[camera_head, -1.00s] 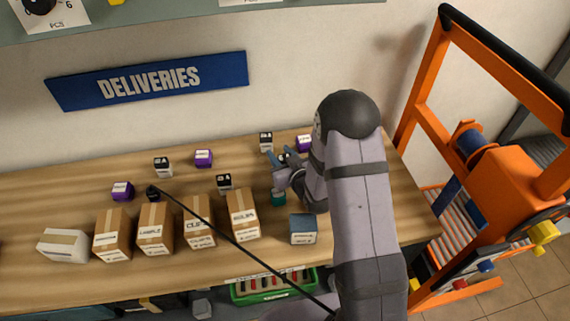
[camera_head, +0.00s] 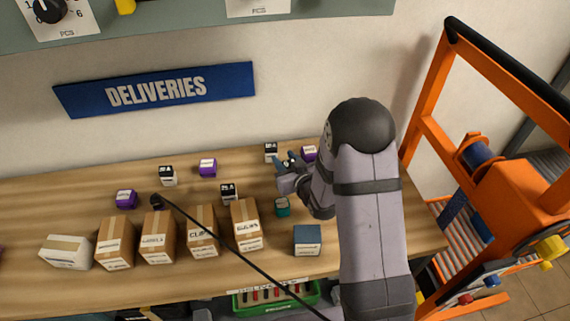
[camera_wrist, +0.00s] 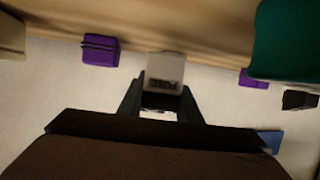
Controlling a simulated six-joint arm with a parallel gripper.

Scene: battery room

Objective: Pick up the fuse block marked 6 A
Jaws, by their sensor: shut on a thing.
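My gripper (camera_head: 281,161) is at the back right of the wooden table. In the wrist view, the gripper (camera_wrist: 161,90) is shut on a white-and-black fuse block (camera_wrist: 165,68) with upside-down lettering like "FUSE". It appears to be the black-topped block (camera_head: 271,150) at the fingertips in the head view. I cannot read its amp mark, or tell whether it is clear of the table. Two similar black-and-white blocks stand farther left, one at the back (camera_head: 167,176) and one near the cardboard boxes (camera_head: 228,191).
Purple blocks (camera_head: 208,168) (camera_head: 126,199) (camera_head: 309,153) stand around, one close right of the gripper. A teal block (camera_head: 282,208) and a blue box (camera_head: 307,240) are in front. Cardboard boxes (camera_head: 157,240) line the front left. An orange frame (camera_head: 425,100) stands at the right.

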